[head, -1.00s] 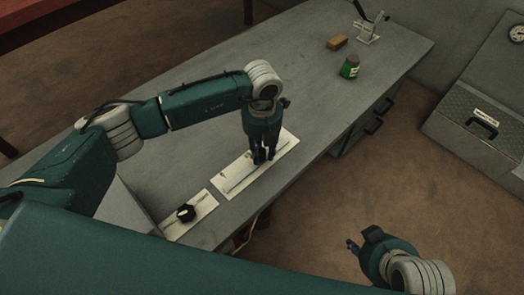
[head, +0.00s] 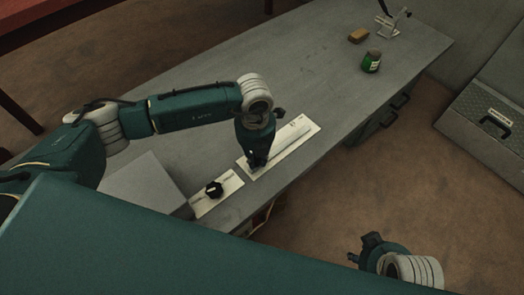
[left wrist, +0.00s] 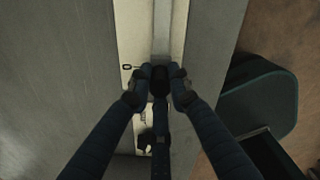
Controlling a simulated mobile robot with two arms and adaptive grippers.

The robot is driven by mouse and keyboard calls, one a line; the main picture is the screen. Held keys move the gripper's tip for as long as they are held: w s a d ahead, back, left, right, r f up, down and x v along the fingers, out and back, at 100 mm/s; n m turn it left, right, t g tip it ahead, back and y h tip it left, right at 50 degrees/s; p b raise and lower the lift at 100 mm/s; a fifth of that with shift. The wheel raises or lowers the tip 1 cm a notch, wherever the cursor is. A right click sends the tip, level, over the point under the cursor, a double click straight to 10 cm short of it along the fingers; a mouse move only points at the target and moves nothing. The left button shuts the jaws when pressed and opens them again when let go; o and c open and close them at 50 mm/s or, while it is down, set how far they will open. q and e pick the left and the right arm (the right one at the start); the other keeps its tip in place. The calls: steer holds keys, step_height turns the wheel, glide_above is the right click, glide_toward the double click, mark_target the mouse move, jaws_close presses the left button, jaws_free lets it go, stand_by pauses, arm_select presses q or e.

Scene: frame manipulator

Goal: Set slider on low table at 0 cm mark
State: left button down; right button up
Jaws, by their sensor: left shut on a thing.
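The low table (head: 310,65) is a long grey bench. A pale slider plate (head: 300,132) with a straight track (head: 290,143) lies near its front edge. My left gripper (head: 256,161) points down at the plate's near left end. In the left wrist view my left gripper (left wrist: 160,74) is shut on the dark slider knob, which its fingers mostly hide. A printed "0" mark (left wrist: 127,67) shows on the plate just left of the fingertips. My right gripper (head: 360,249) hangs over the floor, apart from the table; its opening is unclear.
A black rotary knob (head: 214,188) sits on a second pale plate (head: 231,184) to the left. A grey box (head: 148,187) stands beside it.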

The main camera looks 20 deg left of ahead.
arm_select(q)
steer(key=shift+s+a+f, duration=0.1)
steer(key=shift+s+a, duration=0.05)
steer(key=shift+s, duration=0.1)
steer(key=c, duration=1.6)
jaws_free()
steer(key=shift+s, duration=0.1)
steer(key=shift+r, duration=0.6)
step_height(320, 180, up, 11)
